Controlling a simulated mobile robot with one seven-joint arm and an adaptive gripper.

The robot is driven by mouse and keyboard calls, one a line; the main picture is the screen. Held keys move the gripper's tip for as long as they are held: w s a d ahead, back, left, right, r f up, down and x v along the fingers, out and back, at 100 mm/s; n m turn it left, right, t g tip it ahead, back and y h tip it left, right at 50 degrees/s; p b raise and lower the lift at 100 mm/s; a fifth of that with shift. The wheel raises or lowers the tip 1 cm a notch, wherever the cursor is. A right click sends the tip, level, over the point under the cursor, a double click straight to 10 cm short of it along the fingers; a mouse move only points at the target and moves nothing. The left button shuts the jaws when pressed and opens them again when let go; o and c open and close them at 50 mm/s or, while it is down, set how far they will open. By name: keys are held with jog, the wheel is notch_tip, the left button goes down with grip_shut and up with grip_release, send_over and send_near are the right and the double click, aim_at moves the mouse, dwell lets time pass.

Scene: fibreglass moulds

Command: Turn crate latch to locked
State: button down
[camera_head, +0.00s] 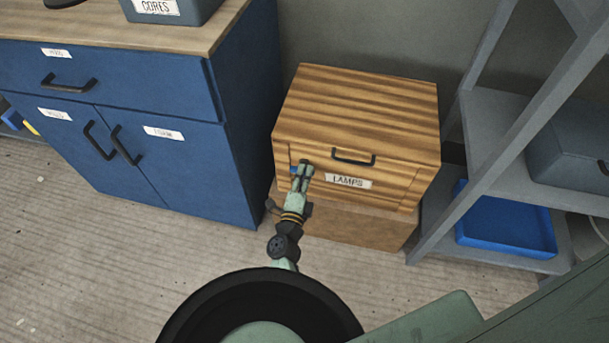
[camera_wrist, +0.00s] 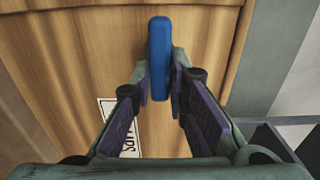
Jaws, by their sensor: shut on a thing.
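The wooden crate (camera_head: 355,110) has a front panel with a dark handle (camera_head: 353,159) and a white LAMPS label (camera_head: 348,181). The latch is a blue bar (camera_wrist: 159,52) on the crate's front in the wrist view, lying lengthwise up the picture. In the head view only a small blue bit of the latch (camera_head: 293,170) shows beside my gripper. My gripper (camera_head: 306,167) is at the left part of the crate front. In the wrist view its two fingers (camera_wrist: 161,82) are shut on the lower end of the blue latch, one on each side.
The crate stands on a plain brown box (camera_head: 365,227). A blue cabinet (camera_head: 180,150) with dark handles is to the left. A grey shelf rack (camera_head: 500,140) with a blue tray (camera_head: 505,223) is close on the right. Bare floor (camera_head: 90,250) lies in front of the cabinet.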

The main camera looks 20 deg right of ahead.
dwell(0.4)
jog(key=c, duration=1.6)
grip_release()
jog(key=shift+o, duration=0.2)
